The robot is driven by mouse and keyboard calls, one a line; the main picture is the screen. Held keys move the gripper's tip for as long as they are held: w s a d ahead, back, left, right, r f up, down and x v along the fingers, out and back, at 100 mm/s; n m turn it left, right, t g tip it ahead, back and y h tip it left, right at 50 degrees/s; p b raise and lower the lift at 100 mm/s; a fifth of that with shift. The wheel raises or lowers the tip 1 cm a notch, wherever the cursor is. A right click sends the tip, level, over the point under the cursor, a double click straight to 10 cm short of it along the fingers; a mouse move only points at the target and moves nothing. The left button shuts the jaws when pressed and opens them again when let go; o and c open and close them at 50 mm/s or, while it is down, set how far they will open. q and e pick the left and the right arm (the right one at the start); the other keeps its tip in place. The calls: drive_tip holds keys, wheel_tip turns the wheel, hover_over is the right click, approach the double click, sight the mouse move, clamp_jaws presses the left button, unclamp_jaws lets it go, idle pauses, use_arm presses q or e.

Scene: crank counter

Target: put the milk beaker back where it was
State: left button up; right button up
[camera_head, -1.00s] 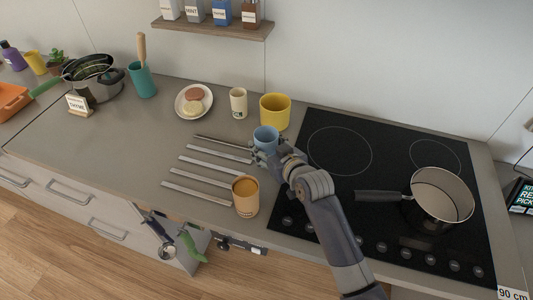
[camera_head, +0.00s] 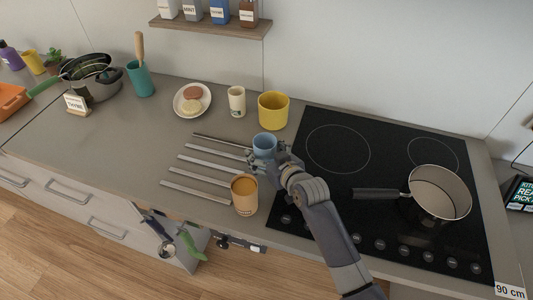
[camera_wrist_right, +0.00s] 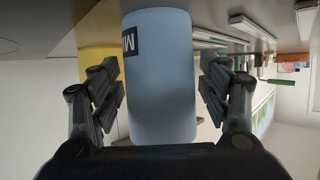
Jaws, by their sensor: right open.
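The milk beaker is a blue cup (camera_head: 264,146), upright at the counter's middle, left of the hob. In the right wrist view it (camera_wrist_right: 160,75) shows a dark label with a white letter, partly cut off. My right gripper (camera_head: 266,153) is around the beaker. Its fingers stand on both sides of it, with visible gaps in the wrist view, so it is open. The beaker appears to rest on the counter; its base is partly hidden in the head view. My left gripper is not in view.
A yellow pot (camera_head: 273,110) and a cream cup (camera_head: 236,101) stand behind the beaker. Metal strips (camera_head: 205,170) lie to the left. A black hob (camera_head: 345,195) with a saucepan (camera_head: 438,193) is to the right.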

drive_tip(key=shift+s+d+r, duration=0.15)
drive_tip(key=shift+s, duration=0.1)
use_arm(q)
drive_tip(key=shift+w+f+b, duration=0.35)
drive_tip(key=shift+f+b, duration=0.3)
drive_tip(key=shift+b, duration=0.05)
use_arm(e)
drive_tip(key=v, duration=1.1)
drive_tip(key=shift+r, duration=0.25)
drive_tip(key=shift+s, duration=0.15)
